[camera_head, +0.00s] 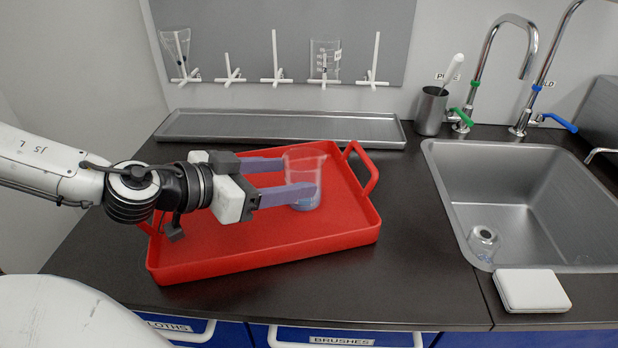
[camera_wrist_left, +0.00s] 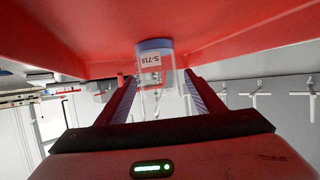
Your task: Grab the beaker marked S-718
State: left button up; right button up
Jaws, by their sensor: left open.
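A clear beaker (camera_head: 306,164) with some blue liquid at its bottom stands in the red tray (camera_head: 200,263). In the left wrist view the beaker (camera_wrist_left: 155,75) appears upside down and its label reads S-718. My left gripper (camera_head: 297,178) is open, with its two fingers reaching to either side of the beaker. In the left wrist view the fingers lie left and right of it, and I cannot tell whether either touches it. My right gripper is not in view.
A steel sink (camera_head: 530,205) with a glass item (camera_head: 484,241) in it lies to the right. A grey drip tray (camera_head: 280,128) runs along the wall under a pegboard (camera_head: 290,30). A dark cup (camera_head: 430,112) stands by the taps. Dark counter in front of the tray is clear.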

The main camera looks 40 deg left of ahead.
aim_at(286, 178)
pick_arm(q)
jog(key=shift+x, duration=1.8)
jog(key=shift+p+x, duration=0.4)
jog(key=shift+x, duration=1.65)
jog(key=shift+w+d+f+p, duration=0.3)
jog(key=shift+w+f+p, duration=0.05)
jog(key=shift+w, duration=0.15)
jog(key=c, duration=0.9)
jog(key=shift+r, duration=0.15)
